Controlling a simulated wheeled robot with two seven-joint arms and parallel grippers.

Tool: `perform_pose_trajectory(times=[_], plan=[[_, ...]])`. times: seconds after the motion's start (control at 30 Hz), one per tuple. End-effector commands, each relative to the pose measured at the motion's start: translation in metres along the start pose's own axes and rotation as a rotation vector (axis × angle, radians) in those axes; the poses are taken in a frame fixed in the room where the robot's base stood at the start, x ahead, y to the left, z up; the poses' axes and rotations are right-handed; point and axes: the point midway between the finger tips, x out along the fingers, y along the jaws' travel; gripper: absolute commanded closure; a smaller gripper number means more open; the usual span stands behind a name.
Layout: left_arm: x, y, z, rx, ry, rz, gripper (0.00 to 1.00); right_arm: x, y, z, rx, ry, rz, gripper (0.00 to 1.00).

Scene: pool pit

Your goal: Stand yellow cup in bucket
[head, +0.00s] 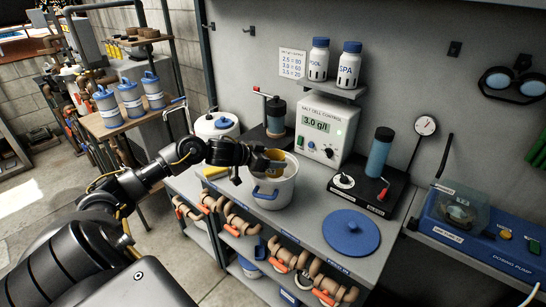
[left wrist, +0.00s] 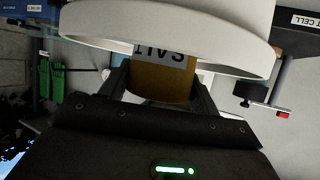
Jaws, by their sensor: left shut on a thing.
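The yellow cup (head: 273,160) is in my left gripper (head: 258,160), at the mouth of the white bucket (head: 276,195). In the left wrist view the cup (left wrist: 160,83) sits between the two dark fingers, with an upside-down SALT label. My left gripper (left wrist: 160,90) is shut on it. The bucket (left wrist: 175,22) fills the top of that view, its pale rim close to the cup. The bucket stands on the grey bench and has a blue handle. The cup's lower part is hidden, so I cannot tell whether it touches the bucket's floor. My right gripper is out of view.
A salt cell control box (head: 323,130) stands behind the bucket. A blue round lid (head: 351,233) lies on the bench at right.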

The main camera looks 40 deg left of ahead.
Motion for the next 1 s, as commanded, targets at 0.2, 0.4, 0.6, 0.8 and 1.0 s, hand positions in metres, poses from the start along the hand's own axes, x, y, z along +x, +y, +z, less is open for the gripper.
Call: perform_pose_trajectory(times=[0.2,0.4,0.6,0.8,1.0], plan=[[0.001,0.000,0.003,0.001,0.002,-0.001,0.62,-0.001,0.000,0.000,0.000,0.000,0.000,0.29],[0.003,0.000,0.005,0.000,0.002,0.000,0.62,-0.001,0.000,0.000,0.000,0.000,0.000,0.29],[0.005,0.000,0.011,0.000,0.001,0.000,0.62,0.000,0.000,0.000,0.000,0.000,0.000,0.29],[0.007,0.000,0.013,0.001,0.002,0.000,0.62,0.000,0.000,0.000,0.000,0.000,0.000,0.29],[0.007,0.000,0.014,0.001,0.001,0.000,0.16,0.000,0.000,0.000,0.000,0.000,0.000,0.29]])
